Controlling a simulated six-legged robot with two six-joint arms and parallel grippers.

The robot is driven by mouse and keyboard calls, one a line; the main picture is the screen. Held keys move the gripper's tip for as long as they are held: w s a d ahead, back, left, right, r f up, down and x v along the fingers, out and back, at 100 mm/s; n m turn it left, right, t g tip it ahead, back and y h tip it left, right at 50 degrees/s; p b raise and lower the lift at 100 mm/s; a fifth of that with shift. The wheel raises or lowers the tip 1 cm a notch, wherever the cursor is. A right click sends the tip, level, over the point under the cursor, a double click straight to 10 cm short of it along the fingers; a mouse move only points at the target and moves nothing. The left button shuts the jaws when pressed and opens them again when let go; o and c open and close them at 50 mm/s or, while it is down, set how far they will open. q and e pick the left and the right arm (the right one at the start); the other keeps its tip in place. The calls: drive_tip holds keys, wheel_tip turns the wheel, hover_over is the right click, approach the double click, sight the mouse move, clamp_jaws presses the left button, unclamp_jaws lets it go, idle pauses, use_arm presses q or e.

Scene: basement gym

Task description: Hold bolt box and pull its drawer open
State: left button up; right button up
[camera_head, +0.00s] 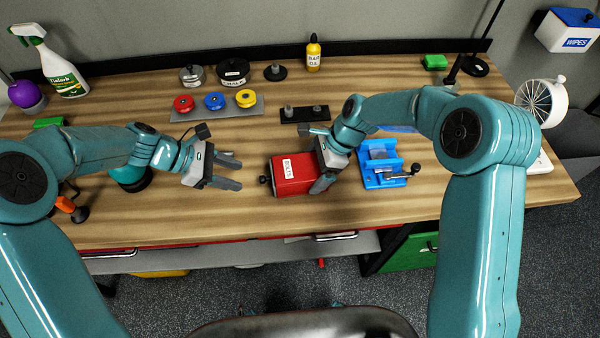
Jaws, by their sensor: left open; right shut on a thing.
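The bolt box (291,176) is a red box with a white label, lying on the wooden bench near the front middle. A small dark knob (264,180) sticks out of its left side; the drawer looks closed. My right gripper (314,160) is shut on the right part of the box, one finger at its front and one toward its back. My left gripper (240,174) is open and empty, left of the box, its fingers pointing right toward the knob with a small gap between.
A blue vice (381,167) stands close right of the box. Behind are a dark base with pegs (304,114) and a tray of coloured discs (216,107). A teal round object (131,179) lies under my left arm. The bench's front edge (200,239) is near.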

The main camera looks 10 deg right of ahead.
sight(263, 180)
use_arm(q)
drive_tip(key=shift+w+a+r+n, duration=0.15)
drive_tip(key=shift+w+a+n, duration=0.15)
drive_tip(key=shift+w+n, duration=0.1)
drive_tip(key=shift+d, duration=0.1)
drive_tip(key=x, duration=0.9)
drive_tip(key=shift+w+r, duration=0.1)
drive_tip(key=shift+w, duration=0.1)
drive_tip(key=shift+d+f, duration=0.3)
drive_tip(key=shift+d, duration=0.15)
drive_tip(key=shift+s, duration=0.1)
clamp_jaws()
